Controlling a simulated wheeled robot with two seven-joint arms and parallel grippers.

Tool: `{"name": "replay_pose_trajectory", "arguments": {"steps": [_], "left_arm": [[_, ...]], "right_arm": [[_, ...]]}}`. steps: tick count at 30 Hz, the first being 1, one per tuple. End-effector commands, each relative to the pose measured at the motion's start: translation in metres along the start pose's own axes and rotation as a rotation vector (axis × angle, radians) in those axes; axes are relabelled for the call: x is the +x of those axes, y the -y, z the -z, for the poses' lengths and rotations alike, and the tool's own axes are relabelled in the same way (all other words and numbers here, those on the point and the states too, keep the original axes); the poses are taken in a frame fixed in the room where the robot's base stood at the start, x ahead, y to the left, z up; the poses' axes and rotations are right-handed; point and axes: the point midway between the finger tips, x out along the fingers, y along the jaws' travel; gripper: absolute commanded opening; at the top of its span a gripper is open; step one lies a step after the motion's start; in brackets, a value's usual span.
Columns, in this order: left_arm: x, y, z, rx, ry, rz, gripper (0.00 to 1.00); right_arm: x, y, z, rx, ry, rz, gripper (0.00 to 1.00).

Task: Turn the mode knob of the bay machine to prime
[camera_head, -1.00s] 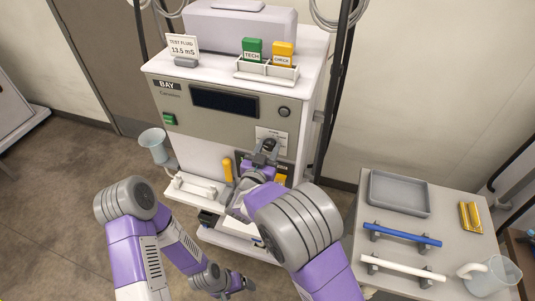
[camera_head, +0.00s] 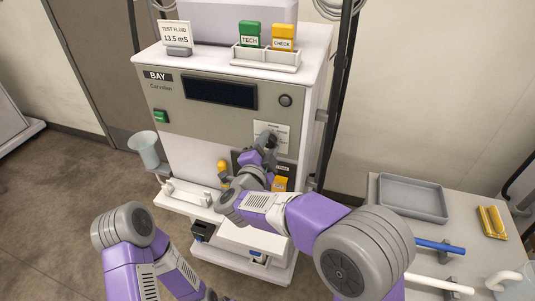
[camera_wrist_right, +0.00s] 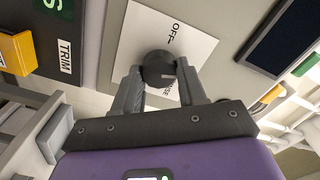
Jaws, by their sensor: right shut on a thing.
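The bay machine (camera_head: 215,105) stands upright in the middle of the head view. Its mode knob is a dark round knob (camera_wrist_right: 158,68) on a white label plate (camera_wrist_right: 190,42) in the right wrist view. The plate reads OFF, and a second word is partly hidden, ending in NSE. My right gripper (camera_head: 267,140) is at the plate on the machine's front. Its fingers (camera_wrist_right: 158,84) sit one on each side of the knob, shut on it. A pale line shows on the knob; which mark it points to is unclear.
A side table with a grey tray (camera_head: 413,197) and blue bar (camera_head: 440,246) stands right.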

Motion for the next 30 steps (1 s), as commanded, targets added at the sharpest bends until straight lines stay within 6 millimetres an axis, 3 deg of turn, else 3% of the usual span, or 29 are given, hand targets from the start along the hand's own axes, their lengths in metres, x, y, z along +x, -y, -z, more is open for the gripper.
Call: {"name": "replay_pose_trajectory", "arguments": {"steps": [4, 15, 30], "left_arm": [[0.0107, 0.0040, 0.0005, 0.000, 0.000, 0.000, 0.89], [0.0135, 0.0050, 0.0006, 0.000, 0.000, 0.000, 0.89], [0.0136, 0.0051, 0.0007, 0.000, 0.000, 0.000, 0.89]], "right_arm": [[0.0003, -0.0023, -0.0005, 0.133, -0.001, -0.001, 0.11], [-0.0001, -0.0011, -0.0003, 0.383, 0.001, -0.002, 0.11], [-0.0001, -0.0013, -0.0004, 0.484, 0.000, -0.001, 0.11]]}}
